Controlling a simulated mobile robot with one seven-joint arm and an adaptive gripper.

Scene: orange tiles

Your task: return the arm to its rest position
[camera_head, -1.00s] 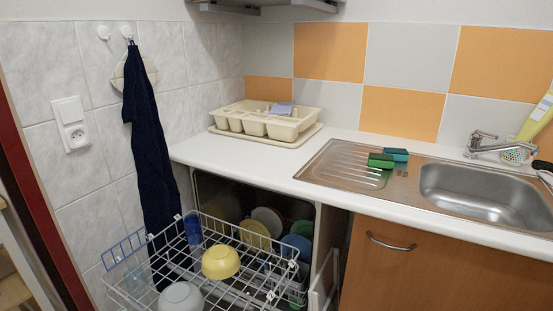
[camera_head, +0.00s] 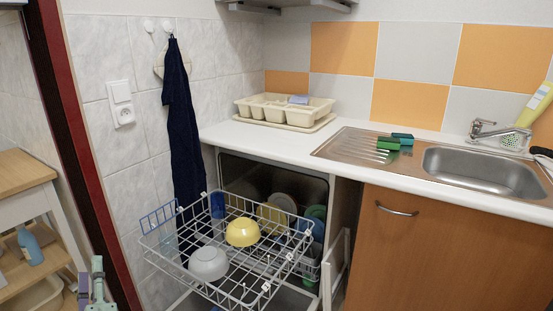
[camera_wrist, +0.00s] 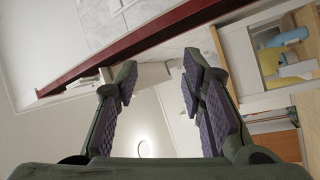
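My gripper (camera_head: 97,285) shows at the bottom left of the head view, partly cut off by the lower edge. It is in front of the wooden shelf unit and the dark red door frame, well to the left of the dishwasher. In the wrist view, my gripper (camera_wrist: 160,75) has its two fingers with purple pads spread wide apart. Nothing is between them. Most of the arm is out of view.
The dishwasher rack (camera_head: 228,222) is pulled out, holding a yellow bowl (camera_head: 242,233) and a grey bowl (camera_head: 208,263). A wooden shelf unit (camera_head: 25,172) stands at the left. The dark red door frame (camera_head: 75,130) lies between them. A sink (camera_head: 480,170) is at the right.

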